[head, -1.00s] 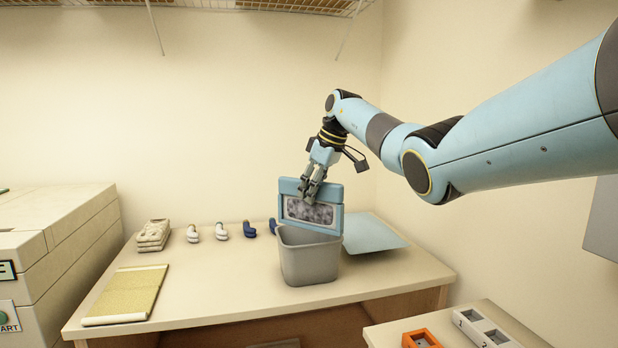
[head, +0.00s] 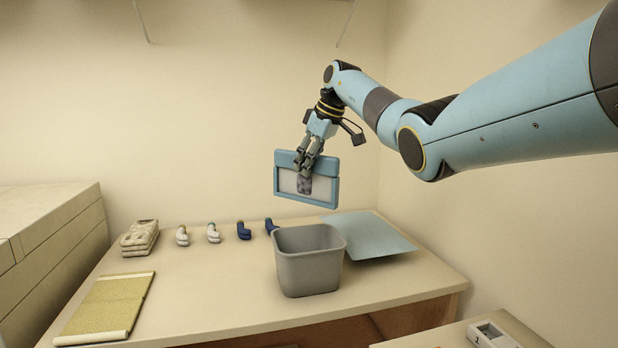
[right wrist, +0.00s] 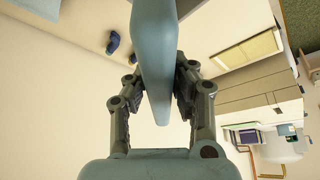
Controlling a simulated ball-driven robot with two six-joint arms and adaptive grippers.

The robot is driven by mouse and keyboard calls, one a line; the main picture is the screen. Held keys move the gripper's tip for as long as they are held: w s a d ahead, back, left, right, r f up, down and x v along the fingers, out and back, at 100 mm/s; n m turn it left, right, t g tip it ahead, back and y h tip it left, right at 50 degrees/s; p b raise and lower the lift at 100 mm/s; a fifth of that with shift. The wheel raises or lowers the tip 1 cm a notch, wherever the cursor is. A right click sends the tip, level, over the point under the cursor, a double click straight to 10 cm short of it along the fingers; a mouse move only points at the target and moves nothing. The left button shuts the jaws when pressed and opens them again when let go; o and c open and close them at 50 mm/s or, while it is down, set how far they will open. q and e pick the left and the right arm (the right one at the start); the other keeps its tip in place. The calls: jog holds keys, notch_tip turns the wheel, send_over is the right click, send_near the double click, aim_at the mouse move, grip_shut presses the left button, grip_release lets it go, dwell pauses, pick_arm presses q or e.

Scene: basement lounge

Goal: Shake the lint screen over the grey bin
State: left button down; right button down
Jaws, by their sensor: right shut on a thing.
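The lint screen (head: 325,192) has a light blue frame and a pale mesh with a dark grey lint patch in the middle. My right gripper (head: 307,166) is shut on the frame's top edge and holds the screen roughly upright, a little above the grey bin (head: 310,268). The bin stands upright on the table, and its visible inner wall is bare; its floor is hidden. In the right wrist view the fingers clasp the blue frame (right wrist: 153,50) from both sides. My left gripper is not in view.
A blue sheet (head: 372,240) lies right of the bin on the table (head: 215,285). Folded cloths (head: 140,238), several small white and blue rolled items (head: 244,231) and a yellowish mat (head: 105,308) lie to the left. The table front is clear.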

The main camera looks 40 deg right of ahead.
aim_at(309, 181)
jog(key=f, duration=0.2)
jog(key=s+f, duration=0.1)
jog(key=f, duration=0.1)
jog(key=shift+a+f, duration=0.15)
jog(key=shift+a, duration=0.05)
notch_tip(309, 181, up, 5)
jog(key=shift+g, duration=0.3)
notch_tip(309, 181, down, 6)
jog(key=shift+s+a+r, duration=0.1)
jog(key=shift+s+r, duration=0.05)
jog(key=shift+r, duration=0.35)
jog(key=shift+w, duration=0.2)
